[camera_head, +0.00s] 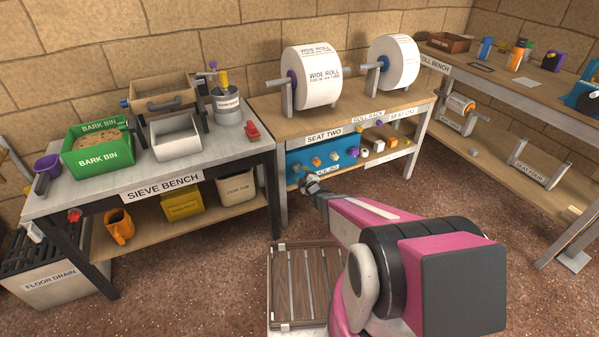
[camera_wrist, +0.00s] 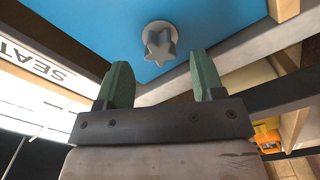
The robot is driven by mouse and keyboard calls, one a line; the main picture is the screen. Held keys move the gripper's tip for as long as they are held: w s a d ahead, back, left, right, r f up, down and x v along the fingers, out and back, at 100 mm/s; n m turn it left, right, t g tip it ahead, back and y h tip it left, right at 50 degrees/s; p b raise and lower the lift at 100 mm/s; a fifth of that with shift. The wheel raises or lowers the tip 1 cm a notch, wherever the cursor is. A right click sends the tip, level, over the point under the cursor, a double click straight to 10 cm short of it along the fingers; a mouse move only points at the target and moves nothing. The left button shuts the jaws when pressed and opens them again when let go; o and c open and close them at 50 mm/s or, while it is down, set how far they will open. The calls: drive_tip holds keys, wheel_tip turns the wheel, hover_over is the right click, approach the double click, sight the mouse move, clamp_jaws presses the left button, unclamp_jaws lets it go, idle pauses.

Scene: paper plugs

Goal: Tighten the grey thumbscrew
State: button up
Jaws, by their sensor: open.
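The grey thumbscrew (camera_wrist: 159,42) is a star-shaped knob on a round pale base, set on a blue panel (camera_wrist: 95,25) in the wrist view. My gripper (camera_wrist: 160,74) is open, with its two green fingers spread on either side of the knob's line. The fingertips point toward the knob, and I see nothing between them. In the head view my gripper (camera_head: 309,183) is at the left part of the blue panel (camera_head: 294,157) under the roll bench. My gripper and the small size there make the thumbscrew hard to pick out.
Several coloured knobs sit along the panel, including an orange one (camera_head: 316,161). The bench top (camera_head: 265,109) carries two wide rolls above. The sieve bench (camera_head: 245,150) stands to the left, its table leg close by. A slatted crate (camera_head: 300,290) lies on the floor below.

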sight(299, 170)
drive_tip(key=shift+x, duration=1.65)
drive_tip(key=c, duration=0.9)
drive_tip(key=shift+c, duration=0.7)
drive_tip(key=shift+m, duration=1.8)
drive_tip(key=o, duration=1)
